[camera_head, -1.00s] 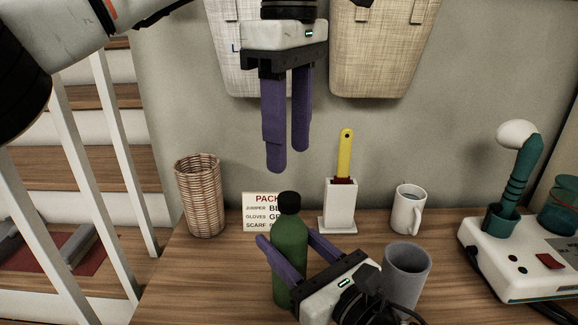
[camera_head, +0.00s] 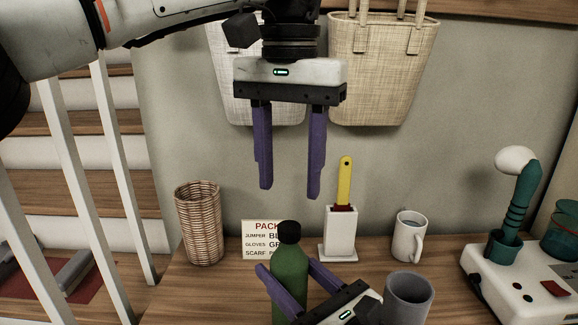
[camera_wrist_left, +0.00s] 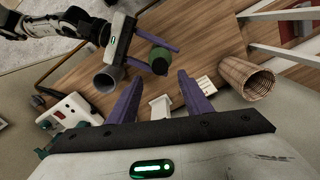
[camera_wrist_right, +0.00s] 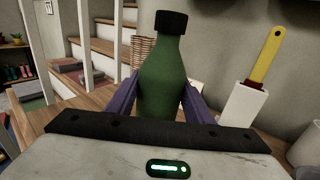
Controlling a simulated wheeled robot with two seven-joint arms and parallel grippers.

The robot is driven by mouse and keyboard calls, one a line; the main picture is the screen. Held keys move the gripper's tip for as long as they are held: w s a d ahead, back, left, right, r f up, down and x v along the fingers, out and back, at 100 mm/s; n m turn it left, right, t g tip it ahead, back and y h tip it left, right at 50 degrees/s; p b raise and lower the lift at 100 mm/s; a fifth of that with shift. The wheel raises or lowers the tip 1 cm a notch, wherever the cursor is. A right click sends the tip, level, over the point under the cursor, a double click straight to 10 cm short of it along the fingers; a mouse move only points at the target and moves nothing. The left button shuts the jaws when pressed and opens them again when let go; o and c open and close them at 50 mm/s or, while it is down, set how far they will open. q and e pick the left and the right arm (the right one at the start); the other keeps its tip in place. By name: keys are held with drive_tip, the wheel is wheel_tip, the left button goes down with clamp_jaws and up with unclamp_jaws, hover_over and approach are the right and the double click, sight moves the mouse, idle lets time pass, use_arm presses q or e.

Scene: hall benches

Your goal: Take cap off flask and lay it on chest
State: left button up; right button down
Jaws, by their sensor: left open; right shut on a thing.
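The green flask (camera_head: 290,268) stands upright on the wooden chest top (camera_head: 210,292), with its black cap (camera_head: 289,232) on its neck. My right gripper (camera_head: 287,272) is shut around the flask body; in the right wrist view the flask (camera_wrist_right: 160,75) rises between the purple fingers, with the cap (camera_wrist_right: 171,22) on top. My left gripper (camera_head: 290,192) is open and empty, pointing down above the cap and apart from it. In the left wrist view the flask (camera_wrist_left: 160,58) shows beyond the left fingers, in the right gripper.
A wicker basket (camera_head: 199,222) and a packing sign (camera_head: 261,240) stand left of and behind the flask. A white holder with a yellow-handled tool (camera_head: 340,232), a white mug (camera_head: 408,238), a grey cup (camera_head: 408,298) and a white device (camera_head: 520,285) are to the right. Bare wood lies front left.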

sight(289, 226)
use_arm(q)
wheel_tip(289, 226, down, 8)
drive_tip(key=shift+r, duration=0.2)
clamp_jaws()
idle(0.4)
